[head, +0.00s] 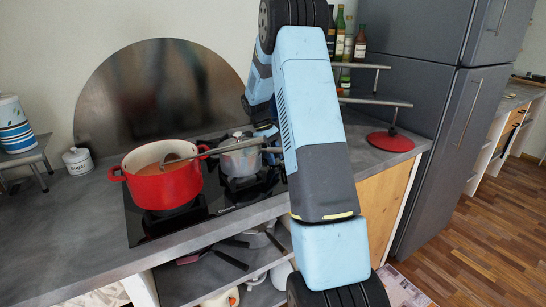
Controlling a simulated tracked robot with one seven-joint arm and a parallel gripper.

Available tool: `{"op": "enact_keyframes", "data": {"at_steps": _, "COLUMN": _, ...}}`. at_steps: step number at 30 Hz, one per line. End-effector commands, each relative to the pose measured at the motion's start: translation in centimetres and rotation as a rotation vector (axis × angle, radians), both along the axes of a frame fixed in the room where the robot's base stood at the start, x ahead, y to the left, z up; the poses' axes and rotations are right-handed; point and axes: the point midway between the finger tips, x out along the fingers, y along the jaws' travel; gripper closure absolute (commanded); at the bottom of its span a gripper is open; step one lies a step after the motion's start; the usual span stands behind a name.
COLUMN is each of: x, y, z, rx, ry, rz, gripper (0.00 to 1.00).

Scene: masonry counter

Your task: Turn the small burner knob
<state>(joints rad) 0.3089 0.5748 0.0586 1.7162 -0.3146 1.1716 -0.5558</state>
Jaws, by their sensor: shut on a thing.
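The black hob (143,222) is set into the grey counter, with a red pot and a grey pot on it. My gripper (269,140) is only partly seen, over the right side of the hob beside the grey pot, with its fingertips hidden behind my own arm.
The red pot (165,187) holds a ladle. The grey pot (240,157) stands close to my gripper. The left counter front is clear.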

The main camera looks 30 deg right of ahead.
Motion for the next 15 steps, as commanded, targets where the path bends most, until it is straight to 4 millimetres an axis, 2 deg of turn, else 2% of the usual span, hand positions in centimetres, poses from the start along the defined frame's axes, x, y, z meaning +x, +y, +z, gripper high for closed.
{"op": "enact_keyframes", "data": {"at_steps": 9, "x": 0.1, "y": -0.02, "z": 0.04, "rx": 0.0, "ry": -0.004, "rz": 0.001, "gripper": 0.93}}
{"op": "enact_keyframes", "data": {"at_steps": 10, "x": 0.1, "y": -0.02, "z": 0.04, "rx": 0.0, "ry": -0.004, "rz": 0.001, "gripper": 0.61}}
{"op": "enact_keyframes", "data": {"at_steps": 15, "x": 0.06, "y": -0.01, "z": 0.02, "rx": 0.0, "ry": -0.002, "rz": 0.0, "gripper": 0.45}}
